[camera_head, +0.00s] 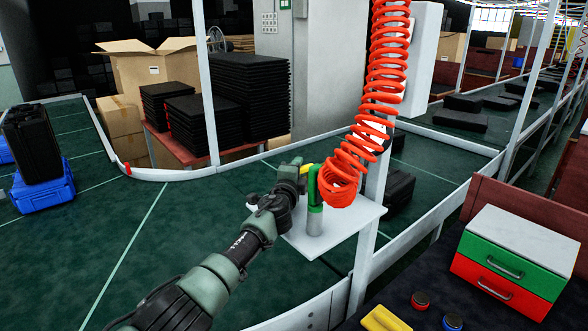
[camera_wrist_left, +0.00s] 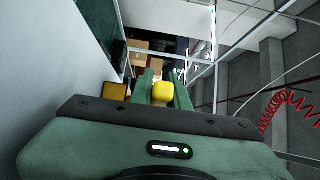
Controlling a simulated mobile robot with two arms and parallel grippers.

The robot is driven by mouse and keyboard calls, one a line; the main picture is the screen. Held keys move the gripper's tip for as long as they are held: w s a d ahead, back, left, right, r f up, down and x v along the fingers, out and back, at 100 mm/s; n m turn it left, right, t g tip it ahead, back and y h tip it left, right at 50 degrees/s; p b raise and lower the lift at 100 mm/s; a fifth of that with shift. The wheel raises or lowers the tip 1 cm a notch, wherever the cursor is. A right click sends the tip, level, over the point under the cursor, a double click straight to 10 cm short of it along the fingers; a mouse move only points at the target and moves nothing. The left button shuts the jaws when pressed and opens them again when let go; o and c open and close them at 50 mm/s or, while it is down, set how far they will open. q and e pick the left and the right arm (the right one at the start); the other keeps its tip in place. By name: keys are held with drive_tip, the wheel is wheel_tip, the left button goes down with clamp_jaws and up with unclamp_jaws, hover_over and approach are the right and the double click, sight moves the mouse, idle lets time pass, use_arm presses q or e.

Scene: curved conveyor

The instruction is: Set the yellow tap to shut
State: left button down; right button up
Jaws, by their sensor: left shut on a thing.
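The yellow tap (camera_head: 305,168) shows as a small bit of yellow at the tip of my left gripper (camera_head: 297,166). It sits beside a green pipe (camera_head: 314,186) on a short grey post. In the left wrist view the yellow tap (camera_wrist_left: 162,93) lies between the two green fingers of my left gripper (camera_wrist_left: 163,92), which is shut on it. Most of the tap is hidden in the head view, so its turn angle cannot be told. My right gripper is in neither view.
The post stands on a white plate (camera_head: 350,224) fixed to a white upright. A red coiled hose (camera_head: 388,70) hangs close to the right of the pipe. The green conveyor (camera_head: 110,240) curves behind. A drawer box (camera_head: 512,255) stands on a dark table at right.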

use_arm(q)
drive_tip(key=shift+a+r, duration=0.1)
drive_tip(key=c, duration=1.4)
unclamp_jaws()
drive_tip(key=shift+w, duration=0.1)
drive_tip(key=shift+o, duration=0.2)
drive_tip(key=shift+s+p, duration=0.5)
drive_tip(key=shift+p, duration=0.2)
drive_tip(key=s+p, duration=0.1)
drive_tip(key=s, duration=0.1)
drive_tip(key=s+a+p, duration=0.1)
drive_tip(key=s, duration=0.2)
drive_tip(key=shift+a, duration=0.1)
drive_tip(key=shift+s+a, duration=0.15)
drive_tip(key=shift+s, duration=0.7)
drive_tip(key=shift+c, duration=0.4)
